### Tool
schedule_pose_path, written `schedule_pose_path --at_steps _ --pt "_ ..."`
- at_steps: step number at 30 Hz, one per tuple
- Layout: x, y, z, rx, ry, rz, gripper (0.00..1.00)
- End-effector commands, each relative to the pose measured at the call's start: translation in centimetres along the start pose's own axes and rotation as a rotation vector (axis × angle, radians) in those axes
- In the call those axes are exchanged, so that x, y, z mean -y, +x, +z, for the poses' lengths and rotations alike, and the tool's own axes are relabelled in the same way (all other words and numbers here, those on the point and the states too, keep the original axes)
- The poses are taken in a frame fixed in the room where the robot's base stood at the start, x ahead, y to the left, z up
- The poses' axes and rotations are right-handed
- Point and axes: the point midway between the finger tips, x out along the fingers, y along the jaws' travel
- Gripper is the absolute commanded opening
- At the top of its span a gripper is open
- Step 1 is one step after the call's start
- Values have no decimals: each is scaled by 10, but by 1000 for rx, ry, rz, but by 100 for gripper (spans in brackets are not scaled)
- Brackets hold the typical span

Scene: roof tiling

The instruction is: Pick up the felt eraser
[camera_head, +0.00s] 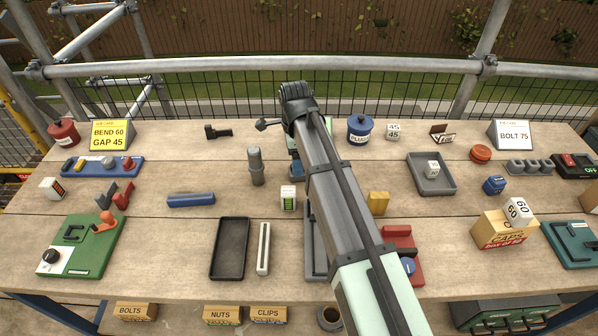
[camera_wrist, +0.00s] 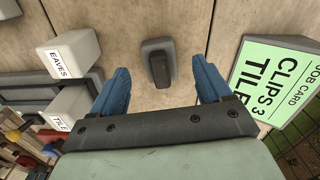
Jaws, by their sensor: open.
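A dark grey block with a raised black grip (camera_wrist: 158,65), which looks like the felt eraser, lies on the pale wooden bench in the wrist view. My gripper (camera_wrist: 160,78) is open, with its two blue fingers on either side of the block's line and a clear gap on each side. Nothing is held. The block lies between and slightly beyond the fingertips; I cannot tell the height of the fingers above the bench. In the head view my arm (camera_head: 345,210) reaches across the bench and hides my gripper's end and the block.
An EAVES block (camera_wrist: 68,58) stands left of the fingers, with a TILE block (camera_wrist: 65,105) near it. A green job card (camera_wrist: 275,80) stands close on the right. In the head view, a black tray (camera_head: 230,248) and a white slotted bar (camera_head: 263,248) lie left of my arm.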

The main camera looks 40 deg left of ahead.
Motion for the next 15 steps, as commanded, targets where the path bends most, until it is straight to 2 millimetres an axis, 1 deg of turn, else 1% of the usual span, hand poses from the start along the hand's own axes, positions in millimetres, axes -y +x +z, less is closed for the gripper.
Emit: schedule_pose_path --at_steps 6,9,15 --pt "-2 29 -2 0 0 1 78" --pt "-2 37 -2 0 -1 0 78" --pt "-1 40 -2 0 -1 -1 78"
